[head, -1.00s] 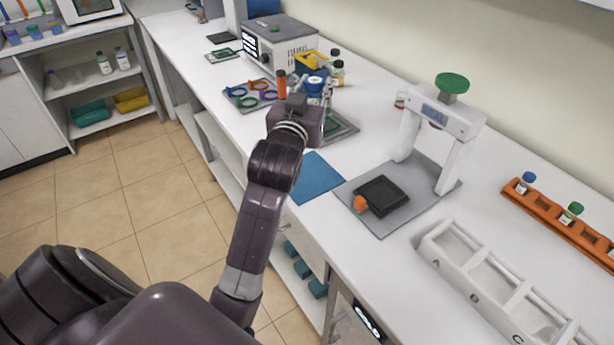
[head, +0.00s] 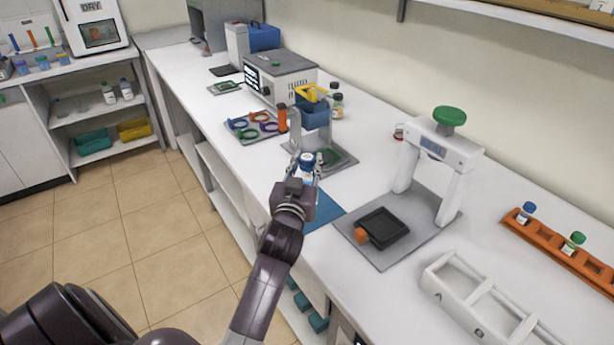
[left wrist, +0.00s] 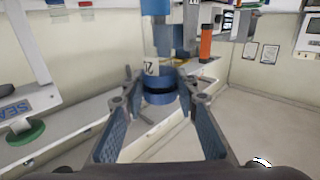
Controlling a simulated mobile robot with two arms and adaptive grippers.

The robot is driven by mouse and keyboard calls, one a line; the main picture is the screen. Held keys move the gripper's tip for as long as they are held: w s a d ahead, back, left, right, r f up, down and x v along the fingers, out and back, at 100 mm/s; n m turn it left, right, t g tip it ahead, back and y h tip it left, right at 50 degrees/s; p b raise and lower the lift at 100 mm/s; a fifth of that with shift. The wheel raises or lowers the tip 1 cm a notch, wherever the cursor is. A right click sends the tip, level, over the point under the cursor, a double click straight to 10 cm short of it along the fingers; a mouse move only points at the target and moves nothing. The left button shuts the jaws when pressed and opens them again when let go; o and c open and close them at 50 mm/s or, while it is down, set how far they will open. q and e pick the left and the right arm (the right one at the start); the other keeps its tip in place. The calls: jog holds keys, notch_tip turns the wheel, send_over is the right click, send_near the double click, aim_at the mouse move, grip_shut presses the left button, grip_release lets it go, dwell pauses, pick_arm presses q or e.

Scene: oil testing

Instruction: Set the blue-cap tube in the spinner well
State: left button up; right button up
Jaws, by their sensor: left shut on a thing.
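My left gripper (head: 308,172) is shut on the blue-cap tube (head: 307,160). It holds the tube above the bench, in front of a grey stand with a blue block and yellow top (head: 312,112). In the left wrist view the tube, with a white numbered label (left wrist: 157,68), appears cap-down between the fingers (left wrist: 160,102). A grey boxy instrument with a screen (head: 282,78) stands farther back. I cannot tell which device holds the spinner well; no open well shows clearly. My right gripper is not in view.
A white press with a green knob (head: 450,116) stands on a grey plate to the right. An orange rack (head: 545,232) holds blue- and green-capped tubes. A white lettered rack (head: 455,300) is in front. A tray of coloured rings (head: 240,131) and an orange cylinder (head: 282,117) are behind.

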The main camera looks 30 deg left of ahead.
aim_at(306, 180)
pick_arm(q)
jog(key=shift+f, duration=2.2)
jog(key=o, duration=1.2)
jog(key=shift+f, duration=0.1)
jog(key=shift+c, duration=0.2)
